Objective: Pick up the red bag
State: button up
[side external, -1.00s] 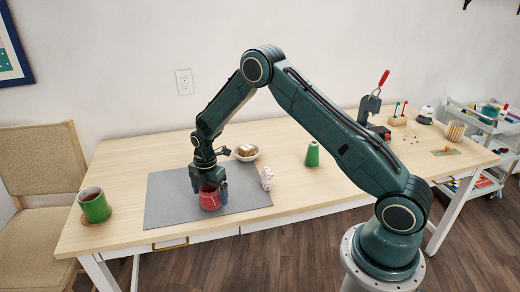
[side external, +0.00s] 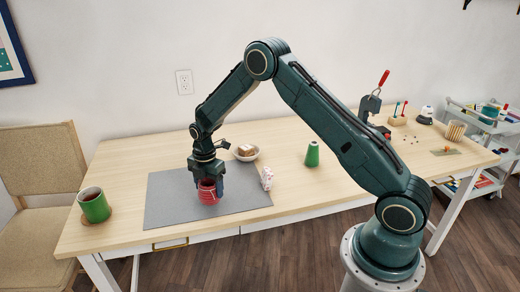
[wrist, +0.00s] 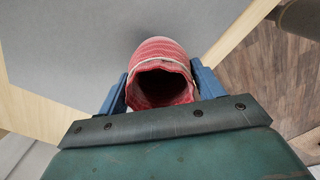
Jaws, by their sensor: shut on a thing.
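The red bag (side external: 209,194) is round, with a light cord around its neck, and is at the grey mat. In the wrist view the red bag (wrist: 160,80) sits between my two blue fingers with its dark open mouth toward the camera. My gripper (side external: 208,185) is shut on the bag from above. In the wrist view my gripper (wrist: 160,92) has a finger on each side of the bag. I cannot tell whether the bag's bottom is off the mat.
The grey mat (side external: 165,205) lies under the bag on the wooden table (side external: 310,185). A white patterned item (side external: 267,178) and a bowl (side external: 247,153) stand to the right. A green cup (side external: 94,206) is at the far left.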

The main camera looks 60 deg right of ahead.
notch_tip(320, 180, up, 18)
jog(key=shift+f, duration=0.25)
dwell(0.6)
